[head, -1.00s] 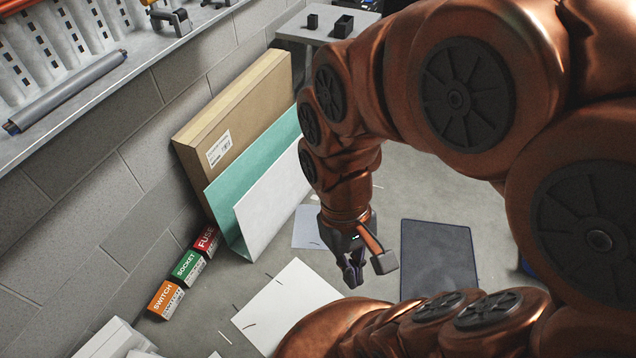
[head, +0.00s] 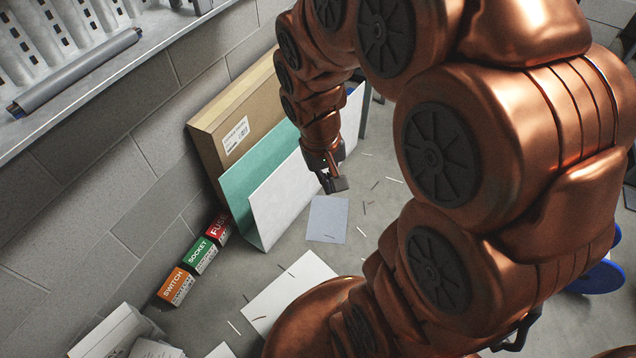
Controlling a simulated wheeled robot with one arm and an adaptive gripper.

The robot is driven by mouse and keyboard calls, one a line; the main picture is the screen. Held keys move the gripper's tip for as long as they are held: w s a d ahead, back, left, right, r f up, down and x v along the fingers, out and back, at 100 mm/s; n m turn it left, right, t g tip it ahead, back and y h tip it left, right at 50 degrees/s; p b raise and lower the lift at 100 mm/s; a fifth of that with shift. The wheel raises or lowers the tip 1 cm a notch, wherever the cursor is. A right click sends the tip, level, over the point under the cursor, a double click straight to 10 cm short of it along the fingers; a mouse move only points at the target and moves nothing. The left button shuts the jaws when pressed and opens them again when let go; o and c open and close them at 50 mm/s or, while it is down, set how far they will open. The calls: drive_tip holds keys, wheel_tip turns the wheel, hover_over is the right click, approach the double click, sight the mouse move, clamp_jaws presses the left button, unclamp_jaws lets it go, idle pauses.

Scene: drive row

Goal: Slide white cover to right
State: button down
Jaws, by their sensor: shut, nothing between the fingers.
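The white cover (head: 285,203) is a flat white panel. It leans at the wall side, in front of a teal panel (head: 250,177) and a brown cardboard box (head: 228,125) with a label. My gripper (head: 333,185) is shut and empty and points down near the right part of the white cover. In this view it overlaps the cover's right edge. I cannot tell whether it touches the cover. My arm hides part of the cover's upper right end.
Three small boxes marked SWITCH (head: 176,287), SOCKET (head: 201,256) and FUSE (head: 218,228) stand along the block wall. White sheets (head: 290,290) and a grey-blue sheet (head: 327,219) lie on the floor with thin scattered strips. A shelf with a grey roll (head: 75,75) runs above.

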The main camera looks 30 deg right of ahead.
drive_tip(key=w+d+f+m+t+b, duration=0.3)
drive_tip(key=w+d+f+t, duration=0.1)
drive_tip(key=w+d+f, duration=0.95)
drive_tip(key=w+d+f+m+t+b, duration=0.2)
drive_tip(key=w+d+f+t, duration=0.2)
drive_tip(key=w+d+f, duration=0.9)
drive_tip(key=m+t+y+b, duration=0.6)
drive_tip(key=m+t, duration=0.2)
drive_tip(key=t, duration=0.2)
approach(314, 176)
drive_tip(key=b+x, duration=0.6)
drive_tip(key=shift+w+f, duration=0.1)
drive_tip(key=shift+f, duration=0.25)
drive_tip(key=shift+w+a+r, duration=0.1)
drive_tip(key=shift+w, duration=0.4)
